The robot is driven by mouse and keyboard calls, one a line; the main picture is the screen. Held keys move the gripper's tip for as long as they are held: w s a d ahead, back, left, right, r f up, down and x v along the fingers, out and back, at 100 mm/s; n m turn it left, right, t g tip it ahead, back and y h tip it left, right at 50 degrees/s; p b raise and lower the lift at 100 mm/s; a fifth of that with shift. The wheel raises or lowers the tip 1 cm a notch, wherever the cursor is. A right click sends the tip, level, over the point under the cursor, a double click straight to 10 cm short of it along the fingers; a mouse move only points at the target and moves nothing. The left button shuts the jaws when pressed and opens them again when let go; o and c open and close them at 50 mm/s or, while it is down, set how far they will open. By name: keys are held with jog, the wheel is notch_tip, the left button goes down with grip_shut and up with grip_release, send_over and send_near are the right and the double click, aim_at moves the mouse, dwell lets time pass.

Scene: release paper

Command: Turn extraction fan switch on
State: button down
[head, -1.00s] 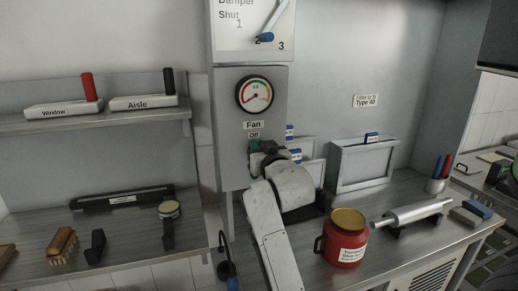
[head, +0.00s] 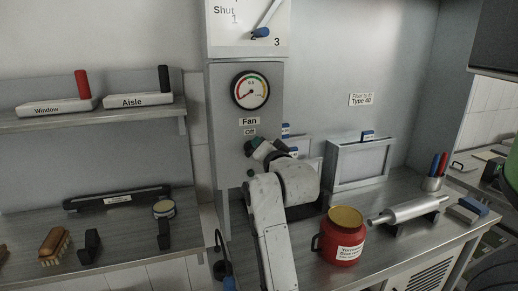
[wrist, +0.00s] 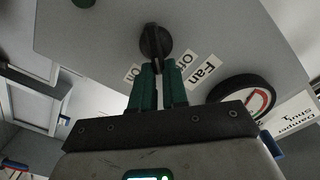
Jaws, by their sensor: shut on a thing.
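The fan switch is a dark rotary knob (wrist: 155,42) on a grey panel in the wrist view. In the head view the knob (head: 248,148) sits just below the "Off" label and is partly covered by my gripper. My gripper (wrist: 157,70) has its two green fingers close together and shut on the knob's grip. In the head view my gripper (head: 261,149) reaches the panel at a tilt. The "Off" label (wrist: 192,77) lies right of the fingers in the wrist view, and the "On" label (wrist: 131,73) lies left. The "Fan" label (head: 249,121) is above the knob.
A round gauge (head: 250,90) is above the switch. A small dark green round part (head: 251,172) is below it.

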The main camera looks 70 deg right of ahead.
jog(key=shift+s+d+f+m+b, duration=0.1)
jog(key=shift+f+m+b, duration=0.4)
jog(key=shift+m, duration=1)
jog(key=shift+s+d+f+m+b, duration=0.15)
jog(key=shift+m+b, duration=0.6)
jog(key=shift+m, duration=0.75)
jog(key=shift+s+f+m+b, duration=0.1)
jog(key=shift+f+m+b, duration=0.4)
jog(key=shift+m, duration=1)
jog(key=shift+r, duration=0.2)
jog(key=c, duration=1.1)
grip_release()
jog(key=shift+c, duration=0.2)
jog(key=p+v, duration=0.5)
jog(key=v, duration=0.5)
jog(key=shift+s+a, duration=0.15)
jog(key=shift+a, duration=0.15)
